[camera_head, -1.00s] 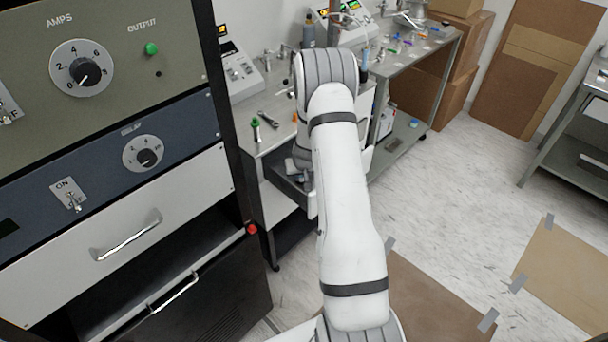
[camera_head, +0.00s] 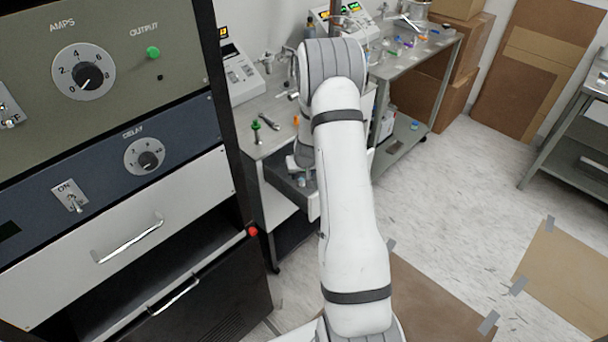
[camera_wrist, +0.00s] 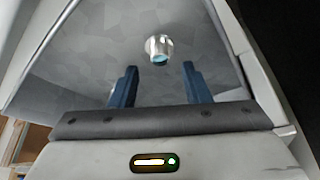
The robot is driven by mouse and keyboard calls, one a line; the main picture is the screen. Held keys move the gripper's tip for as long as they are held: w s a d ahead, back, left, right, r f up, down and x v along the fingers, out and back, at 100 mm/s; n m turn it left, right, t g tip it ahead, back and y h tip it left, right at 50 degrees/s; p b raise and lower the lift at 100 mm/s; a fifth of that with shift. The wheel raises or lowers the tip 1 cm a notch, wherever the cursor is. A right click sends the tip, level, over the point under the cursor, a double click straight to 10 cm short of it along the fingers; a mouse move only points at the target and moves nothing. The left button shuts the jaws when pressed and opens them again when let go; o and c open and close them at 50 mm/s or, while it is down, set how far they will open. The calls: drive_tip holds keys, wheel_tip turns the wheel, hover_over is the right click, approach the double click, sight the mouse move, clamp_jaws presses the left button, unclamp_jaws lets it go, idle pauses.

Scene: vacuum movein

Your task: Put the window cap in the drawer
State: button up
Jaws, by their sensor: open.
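A small silver cylindrical cap with a blue inner face (camera_wrist: 159,47), which looks like the window cap, shows in the wrist view inside a grey metal drawer (camera_wrist: 80,75). My gripper (camera_wrist: 160,68) has its two blue fingers spread apart. The cap appears just beyond the fingertips, between their lines, with no finger visibly touching it. In the head view the pulled-out drawer (camera_head: 277,178) is under the left bench, partly hidden by my arm.
The bench (camera_head: 262,140) above the drawer holds a green-topped tool (camera_head: 256,130) and a control box (camera_head: 240,75). A dark instrument rack (camera_head: 110,200) stands close on the left. A second bench (camera_head: 410,60) holds small coloured items.

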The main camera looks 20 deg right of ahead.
drive_tip(key=s+a+r, duration=0.4)
drive_tip(key=s+r, duration=0.1)
drive_tip(key=r, duration=0.3)
drive_tip(key=s+a+r+n+y, duration=0.1)
drive_tip(key=s+a+r, duration=0.3)
drive_tip(key=r, duration=0.5)
drive_tip(key=s+a+r, duration=0.4)
drive_tip(key=s+r, duration=0.1)
drive_tip(key=r, duration=0.3)
drive_tip(key=s+a+r, duration=0.2)
drive_tip(key=s+r, duration=0.1)
drive_tip(key=s, duration=0.6)
drive_tip(key=s+a+r+n+g, duration=0.1)
drive_tip(key=s+a+r, duration=0.2)
drive_tip(key=s, duration=0.7)
drive_tip(key=shift+s+a+r, duration=0.2)
drive_tip(key=shift+r, duration=0.1)
